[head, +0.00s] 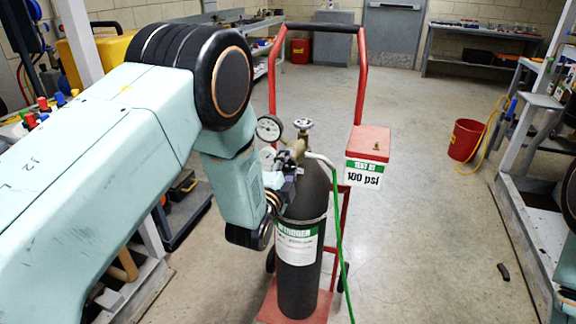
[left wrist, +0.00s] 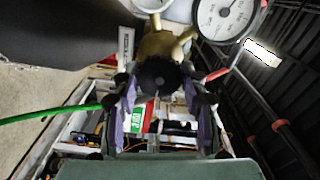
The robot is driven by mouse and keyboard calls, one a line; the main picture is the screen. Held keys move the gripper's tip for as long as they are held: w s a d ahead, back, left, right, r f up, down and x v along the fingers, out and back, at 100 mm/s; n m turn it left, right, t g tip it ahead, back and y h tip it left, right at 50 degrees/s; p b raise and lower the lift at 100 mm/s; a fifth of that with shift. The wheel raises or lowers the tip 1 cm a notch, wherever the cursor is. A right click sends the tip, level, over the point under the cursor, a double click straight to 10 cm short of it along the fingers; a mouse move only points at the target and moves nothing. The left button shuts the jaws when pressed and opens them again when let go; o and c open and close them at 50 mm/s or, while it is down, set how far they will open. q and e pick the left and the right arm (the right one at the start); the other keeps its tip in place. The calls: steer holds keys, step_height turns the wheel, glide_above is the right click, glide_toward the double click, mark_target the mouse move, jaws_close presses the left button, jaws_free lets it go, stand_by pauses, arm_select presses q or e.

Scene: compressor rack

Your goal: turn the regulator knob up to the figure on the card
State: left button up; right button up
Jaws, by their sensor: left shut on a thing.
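The nitrogen cylinder (head: 298,265) stands upright on a red hand truck, with a brass regulator (head: 296,149) at its top. One round gauge (head: 269,128) sits at its upper left; a second is partly hidden by my arm. My left gripper (head: 287,176) is at the regulator, shut on the knob. In the left wrist view the round black knob (left wrist: 158,74) lies between the fingers (left wrist: 160,92), below a white gauge (left wrist: 228,15) whose reading is too small to tell. The card (head: 362,174) under a red box seems to read "100 psi". My right gripper is not in view.
The hand truck's red handle (head: 361,75) rises around the cylinder. A green hose (head: 341,235) runs down its right side. A red bucket (head: 464,140) with a yellow hose stands at right. The floor between is mostly clear.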

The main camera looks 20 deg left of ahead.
arm_select(q)
steer(key=shift+m, duration=0.4)
steer(key=o, duration=1.2)
steer(key=shift+c, duration=0.2)
steer(key=shift+s, duration=0.1)
steer(key=s, duration=1.1)
steer(key=shift+s+a, duration=0.25)
steer(key=shift+s, duration=0.15)
